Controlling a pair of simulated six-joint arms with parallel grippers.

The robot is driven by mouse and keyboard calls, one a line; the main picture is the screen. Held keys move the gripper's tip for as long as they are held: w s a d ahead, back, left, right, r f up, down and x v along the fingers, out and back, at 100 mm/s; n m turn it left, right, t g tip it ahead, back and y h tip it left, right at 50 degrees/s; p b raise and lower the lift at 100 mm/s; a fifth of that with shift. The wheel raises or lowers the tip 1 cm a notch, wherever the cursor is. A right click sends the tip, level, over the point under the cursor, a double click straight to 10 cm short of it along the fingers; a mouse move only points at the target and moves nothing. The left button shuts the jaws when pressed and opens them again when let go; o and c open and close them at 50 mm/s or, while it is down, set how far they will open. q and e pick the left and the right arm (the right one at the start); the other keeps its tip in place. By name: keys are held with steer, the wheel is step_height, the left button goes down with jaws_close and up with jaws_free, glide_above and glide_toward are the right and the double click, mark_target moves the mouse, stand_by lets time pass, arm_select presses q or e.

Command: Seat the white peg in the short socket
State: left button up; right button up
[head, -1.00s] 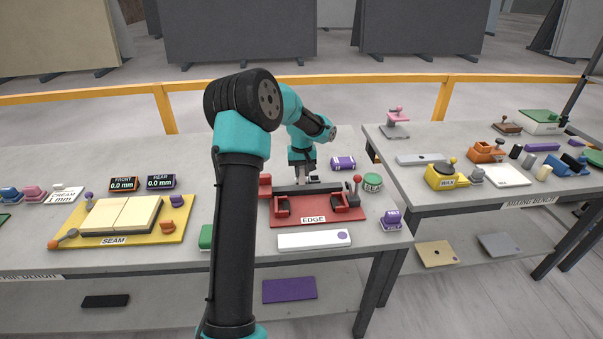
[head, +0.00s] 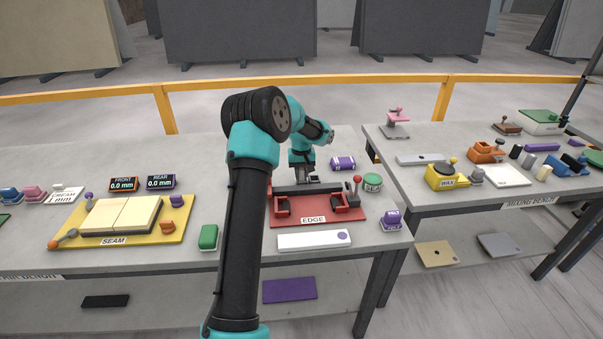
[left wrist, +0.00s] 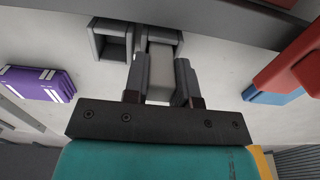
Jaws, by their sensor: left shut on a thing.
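In the left wrist view my left gripper (left wrist: 162,67) is shut on the white peg (left wrist: 160,88), a pale grey-white block between its two fingers. The peg's far end meets the right one of two joined dark grey square openings, the socket (left wrist: 110,24). I cannot tell how deep the peg is in it, or which opening is the short one. The left opening is empty. In the head view my left gripper (head: 303,178) is low behind the red EDGE fixture (head: 315,211), and the peg and socket are too small or hidden to make out. My right gripper is not in view.
A purple striped block (head: 343,163) stands right of the gripper, and a green round tin (head: 373,182) farther right. A red-knobbed lever (head: 356,184) rises at the fixture's right end. A white plate (head: 314,240) lies in front. A seam board (head: 118,218) lies left.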

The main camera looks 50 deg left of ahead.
mark_target(301, 169)
arm_select(q)
steer(key=shift+f, duration=0.2)
steer(key=o, duration=0.9)
steer(key=shift+r, duration=0.1)
step_height(301, 169, up, 12)
steer(key=shift+r, duration=0.1)
stand_by(0.8)
